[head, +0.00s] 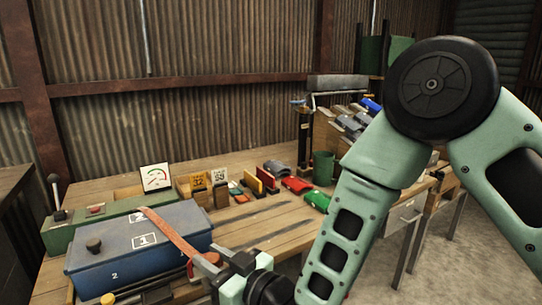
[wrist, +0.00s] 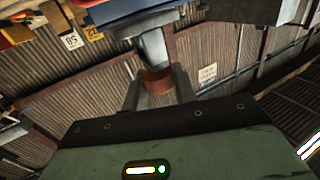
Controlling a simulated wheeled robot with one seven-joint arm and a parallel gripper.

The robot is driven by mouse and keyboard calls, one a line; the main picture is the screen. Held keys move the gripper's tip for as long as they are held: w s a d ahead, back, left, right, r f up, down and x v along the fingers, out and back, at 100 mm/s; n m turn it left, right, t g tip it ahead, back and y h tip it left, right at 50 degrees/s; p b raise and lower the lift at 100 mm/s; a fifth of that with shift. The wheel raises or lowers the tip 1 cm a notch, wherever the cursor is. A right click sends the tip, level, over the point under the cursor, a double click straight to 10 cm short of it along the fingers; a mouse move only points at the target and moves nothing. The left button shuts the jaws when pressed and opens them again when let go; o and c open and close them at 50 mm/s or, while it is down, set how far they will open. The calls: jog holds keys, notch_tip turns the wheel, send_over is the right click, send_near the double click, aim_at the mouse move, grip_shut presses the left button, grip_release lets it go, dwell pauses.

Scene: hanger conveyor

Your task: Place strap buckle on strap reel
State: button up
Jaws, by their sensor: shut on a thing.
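An orange-red strap (head: 170,232) runs over the top of a blue box (head: 120,255) and down its right side to my gripper (head: 208,262). In the wrist view my gripper (wrist: 158,88) is shut on a reddish-brown piece (wrist: 157,80) at the strap's end, which I take for the strap buckle. A grey length (wrist: 152,45) leads up from it toward the blue surface (wrist: 115,12). The buckle's shape is mostly hidden by the fingers. I cannot make out the strap reel for certain in either view.
A green control box (head: 95,228) with a lever stands behind the blue box.

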jog(key=w+d+r+m+t+h+p, duration=0.15)
jog(key=w+d+m+h, duration=0.3)
jog(key=d, duration=0.95)
jog(key=w+d+m+t+h+p, duration=0.3)
jog(key=w+d+h, duration=0.25)
jog(key=d, duration=0.85)
jog(key=w+d+r+m+t+h+p, duration=0.1)
jog(key=w+d+m+t+h+p, duration=0.4)
jog(key=d, duration=1)
jog(key=s+f+n+g+b, duration=0.1)
jog(key=s+f+g+b, duration=0.1)
jog(key=s+f, duration=1.2)
jog(key=shift+s+d+f+n, duration=0.25)
jog(key=shift+d+f+n, duration=0.1)
jog(key=shift+f, duration=1.05)
jog(key=shift+a, duration=0.1)
